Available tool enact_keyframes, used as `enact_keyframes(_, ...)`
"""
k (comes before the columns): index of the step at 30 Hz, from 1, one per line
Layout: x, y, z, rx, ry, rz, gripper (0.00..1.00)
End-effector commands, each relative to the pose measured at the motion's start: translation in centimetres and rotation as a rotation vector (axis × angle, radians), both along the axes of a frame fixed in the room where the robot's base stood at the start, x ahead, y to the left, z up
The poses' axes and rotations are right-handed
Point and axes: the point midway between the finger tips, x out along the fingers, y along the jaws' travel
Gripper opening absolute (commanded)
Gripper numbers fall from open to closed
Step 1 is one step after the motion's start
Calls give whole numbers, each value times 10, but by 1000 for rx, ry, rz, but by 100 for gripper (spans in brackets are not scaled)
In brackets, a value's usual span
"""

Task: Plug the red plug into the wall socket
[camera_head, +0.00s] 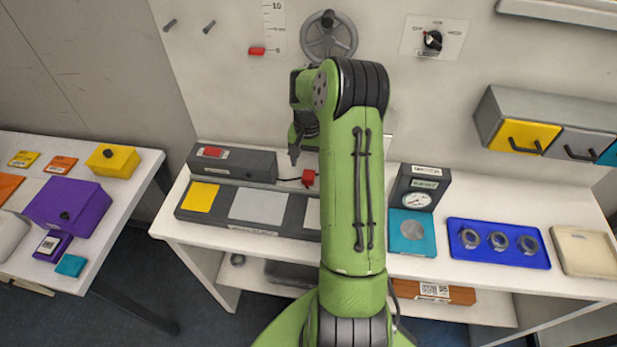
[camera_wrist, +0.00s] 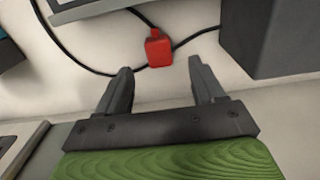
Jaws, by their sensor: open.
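The red plug (camera_head: 308,178) lies at the back of the white bench against the wall, on a black cord. In the wrist view the red plug (camera_wrist: 159,50) shows just beyond my open fingers, roughly centred between their tips. My gripper (camera_head: 295,153) points down above the bench, left of the plug in the head view. In the wrist view my gripper (camera_wrist: 161,72) is open with nothing between its fingers. I cannot make out the wall socket clearly; my arm covers part of the wall.
A grey box with a red switch (camera_head: 232,163) stands left of the plug. A gauge unit (camera_head: 417,195) and a blue tray with rings (camera_head: 490,262) are to the right. A handwheel (camera_head: 329,40) and rotary switch (camera_head: 433,40) are on the wall.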

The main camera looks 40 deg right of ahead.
Motion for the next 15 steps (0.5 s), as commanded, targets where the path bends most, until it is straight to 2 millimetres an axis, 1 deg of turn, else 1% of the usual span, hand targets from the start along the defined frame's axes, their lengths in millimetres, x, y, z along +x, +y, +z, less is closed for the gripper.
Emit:
enact_keyframes(5, 0, 0, 0, 0, 0, 0, 68)
enact_keyframes(7, 0, 0, -5, 1, 1, 0, 68)
enact_keyframes(12, -2, -1, -35, 4, 3, 0, 68)
enact_keyframes(15, -1, -1, -48, 2, 2, 1, 68)
